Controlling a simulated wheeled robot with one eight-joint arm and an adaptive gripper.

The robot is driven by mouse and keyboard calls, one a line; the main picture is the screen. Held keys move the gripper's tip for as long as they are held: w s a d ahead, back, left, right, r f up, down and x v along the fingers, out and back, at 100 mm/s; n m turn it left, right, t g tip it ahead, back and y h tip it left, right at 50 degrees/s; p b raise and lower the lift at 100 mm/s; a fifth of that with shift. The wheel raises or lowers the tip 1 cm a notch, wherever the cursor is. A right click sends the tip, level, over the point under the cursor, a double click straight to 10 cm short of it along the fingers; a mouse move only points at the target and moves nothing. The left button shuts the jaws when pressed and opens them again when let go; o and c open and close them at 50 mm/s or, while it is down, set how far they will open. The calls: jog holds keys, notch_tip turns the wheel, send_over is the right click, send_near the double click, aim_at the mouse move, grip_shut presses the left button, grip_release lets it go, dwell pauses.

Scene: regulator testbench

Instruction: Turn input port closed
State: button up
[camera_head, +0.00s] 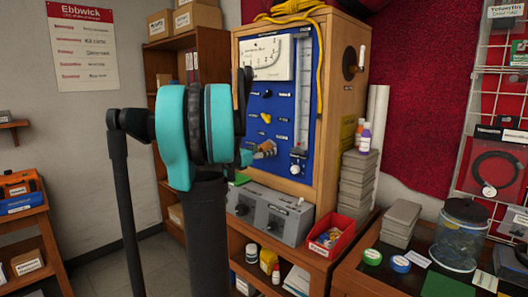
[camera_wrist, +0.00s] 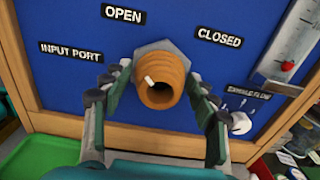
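The input port (camera_wrist: 172,68) is a ribbed orange-brown cylinder on a grey hex nut, with a dark hole in its end. It sits on the blue panel (camera_wrist: 60,75). A small white mark on its rim points up and left. The OPEN label (camera_wrist: 123,14) is above left, the CLOSED label (camera_wrist: 219,38) above right, and the INPUT PORT label (camera_wrist: 70,52) to the left. My gripper (camera_wrist: 161,85) is open, one finger on each side of the port, with small gaps visible. In the head view the port (camera_head: 265,148) is partly hidden by my arm.
A white EXHAUST FLOW knob (camera_wrist: 240,122) is close to the right finger. A gauge slider (camera_wrist: 288,65) is further right. A green tray (camera_wrist: 40,155) lies below left. Below the panel are a grey control box (camera_head: 285,220) and a red bin (camera_head: 330,236).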

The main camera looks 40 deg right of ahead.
jog(key=c, duration=0.7)
jog(key=shift+c, duration=0.2)
jog(key=shift+m, duration=0.3)
jog(key=m, duration=1.3)
jog(key=shift+m, duration=2.1)
